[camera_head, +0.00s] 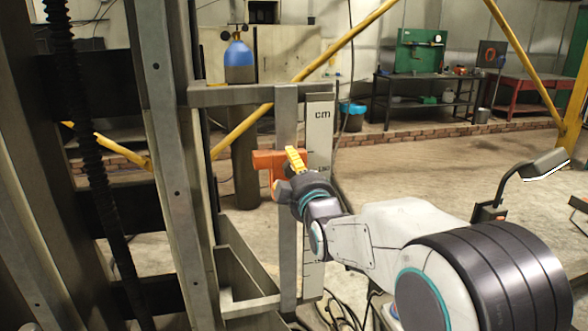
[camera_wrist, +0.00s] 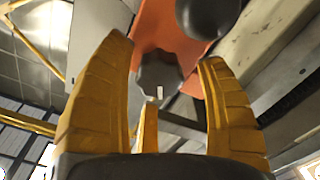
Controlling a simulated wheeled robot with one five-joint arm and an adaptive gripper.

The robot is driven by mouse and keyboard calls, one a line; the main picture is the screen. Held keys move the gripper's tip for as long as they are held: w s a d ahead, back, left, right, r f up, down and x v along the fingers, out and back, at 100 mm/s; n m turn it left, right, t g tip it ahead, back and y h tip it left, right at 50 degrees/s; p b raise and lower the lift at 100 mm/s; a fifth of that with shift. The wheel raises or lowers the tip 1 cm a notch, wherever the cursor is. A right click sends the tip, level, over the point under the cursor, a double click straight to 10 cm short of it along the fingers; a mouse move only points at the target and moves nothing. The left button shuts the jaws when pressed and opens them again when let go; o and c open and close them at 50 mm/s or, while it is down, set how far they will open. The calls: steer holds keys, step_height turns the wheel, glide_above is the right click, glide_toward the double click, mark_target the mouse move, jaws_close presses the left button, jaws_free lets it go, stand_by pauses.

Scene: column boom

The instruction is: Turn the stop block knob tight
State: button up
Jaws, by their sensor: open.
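The orange stop block (camera_head: 266,160) sits on a grey upright bar beside the cm scale (camera_head: 319,125) in the head view. In the wrist view the orange block (camera_wrist: 172,30) carries a dark lobed knob (camera_wrist: 160,75) with a short white mark pointing down the picture. My gripper (camera_head: 296,160) is at the block's right side, with its yellow fingers raised. In the wrist view my gripper (camera_wrist: 163,55) is open, with fingers to the left and right of the knob and a third below it. Gaps show between the side fingers and the knob. I cannot make out the knob in the head view.
A dark rounded part (camera_wrist: 207,14) sits close above the knob in the wrist view. A steel crossbar (camera_head: 240,95) runs above the block, and a steel channel frame (camera_head: 245,270) lies below. The workbench (camera_head: 425,100) is far back. Open floor lies to the right.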

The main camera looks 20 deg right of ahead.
steer(key=shift+w, duration=0.3)
steer(key=shift+c, duration=0.3)
steer(key=c, duration=1.1)
steer(key=b, duration=0.1)
steer(key=m+b, duration=0.1)
steer(key=shift+f+m+b, duration=0.25)
steer(key=shift+m+b, duration=0.05)
steer(key=shift+b, duration=0.05)
steer(key=shift+m+b, duration=0.5)
steer(key=shift+b, duration=0.15)
steer(key=shift+m+b, duration=0.9)
steer(key=shift+c, duration=0.2)
steer(key=shift+r+m+b, duration=0.3)
steer(key=shift+m+b, duration=0.05)
steer(key=shift+m, duration=0.35)
steer(key=o, duration=1.2)
